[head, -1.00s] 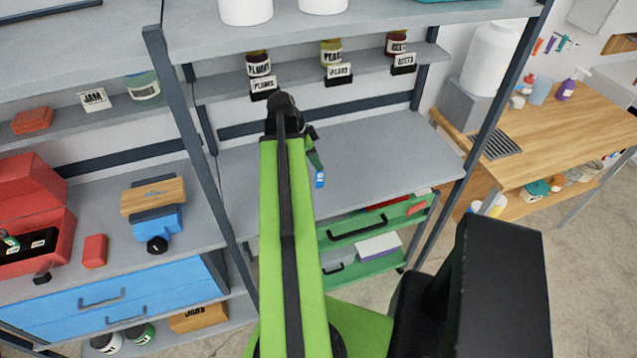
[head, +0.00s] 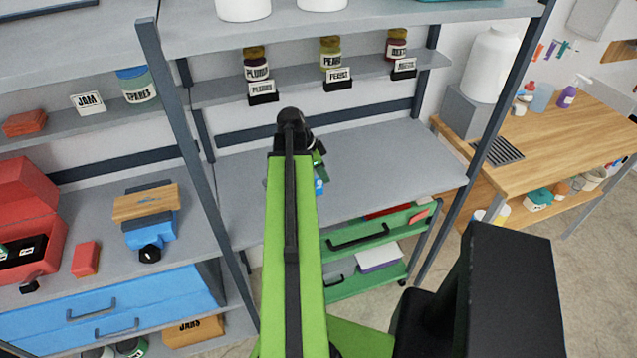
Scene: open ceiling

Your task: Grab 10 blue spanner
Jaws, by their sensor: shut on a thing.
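My green arm reaches up from the bottom middle of the head view. Its end, my gripper (head: 319,174), is mostly hidden behind the dark wrist joint and hangs above the front half of the grey middle shelf (head: 390,155). It is shut on a small blue piece, which looks like part of the blue spanner (head: 319,187). Only this short blue end shows; the number on it and the rest of its shape cannot be seen. The fingertips are too small to make out clearly.
Jars labelled plums (head: 256,65) and pears (head: 330,55) stand on the shelf above. Green drawers (head: 350,240) are below the grey shelf. A dark post (head: 195,165) stands left of my arm. A red toolbox (head: 30,225) is far left, a wooden workbench (head: 560,130) right.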

